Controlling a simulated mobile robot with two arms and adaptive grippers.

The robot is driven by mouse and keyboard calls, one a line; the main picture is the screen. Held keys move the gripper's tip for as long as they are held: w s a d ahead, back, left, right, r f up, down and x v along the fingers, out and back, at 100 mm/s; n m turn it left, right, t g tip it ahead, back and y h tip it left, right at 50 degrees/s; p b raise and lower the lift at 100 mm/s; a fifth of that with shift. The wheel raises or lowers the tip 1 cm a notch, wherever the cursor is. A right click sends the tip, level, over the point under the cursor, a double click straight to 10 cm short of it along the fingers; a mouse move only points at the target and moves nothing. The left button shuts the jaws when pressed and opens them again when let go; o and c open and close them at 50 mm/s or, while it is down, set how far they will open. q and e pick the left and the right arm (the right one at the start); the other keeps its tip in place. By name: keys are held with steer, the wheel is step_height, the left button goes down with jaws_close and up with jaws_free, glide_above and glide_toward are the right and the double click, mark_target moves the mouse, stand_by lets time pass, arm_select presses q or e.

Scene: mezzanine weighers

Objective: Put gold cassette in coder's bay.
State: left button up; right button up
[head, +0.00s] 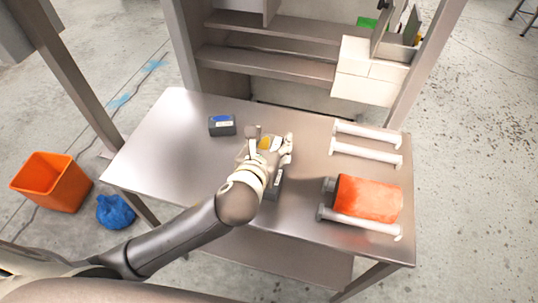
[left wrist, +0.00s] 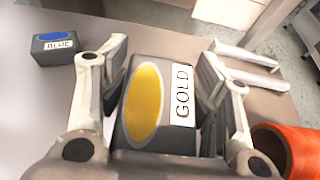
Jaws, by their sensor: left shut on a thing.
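The gold cassette (head: 267,143) is a dark grey block with a yellow oval on top. In the left wrist view the cassette (left wrist: 146,103) fills the middle, its white label reading GOLD. My left gripper (head: 270,137) is shut on it, one finger on each side, over the middle of the metal table. I cannot tell whether the cassette touches the table. A dark block with a white label (head: 277,181) shows partly behind my wrist; I cannot tell what it is. I cannot identify the coder's bay with certainty. My right gripper is not in view.
A blue-marked cassette (head: 222,125) stands on the table (head: 165,125) to the left. An orange roll (head: 368,198) and white rails (head: 366,150) occupy the right side. A white cabinet (head: 368,75) and shelves (head: 265,62) stand behind. An orange bin (head: 52,182) is on the floor.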

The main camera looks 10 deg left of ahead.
arm_select(q)
steer(key=w+a+f+p, duration=0.1)
steer(key=w+a+f, duration=0.1)
steer(key=w, duration=0.6)
steer(key=shift+w+a+f, duration=0.25)
steer(key=shift+a+f, duration=0.05)
steer(key=shift+f, duration=0.5)
steer(key=w+f, duration=0.1)
steer(key=f, duration=0.1)
steer(key=w+a+f, duration=0.1)
steer(key=w+f, duration=0.1)
steer(key=shift+w+f, duration=0.2)
steer(key=shift+f, duration=0.15)
steer(key=shift+w+f, duration=0.2)
steer(key=shift+f, duration=0.05)
steer(key=shift+w+a+f, duration=0.15)
steer(key=shift+w+f, duration=0.2)
steer(key=shift+f, duration=1.6)
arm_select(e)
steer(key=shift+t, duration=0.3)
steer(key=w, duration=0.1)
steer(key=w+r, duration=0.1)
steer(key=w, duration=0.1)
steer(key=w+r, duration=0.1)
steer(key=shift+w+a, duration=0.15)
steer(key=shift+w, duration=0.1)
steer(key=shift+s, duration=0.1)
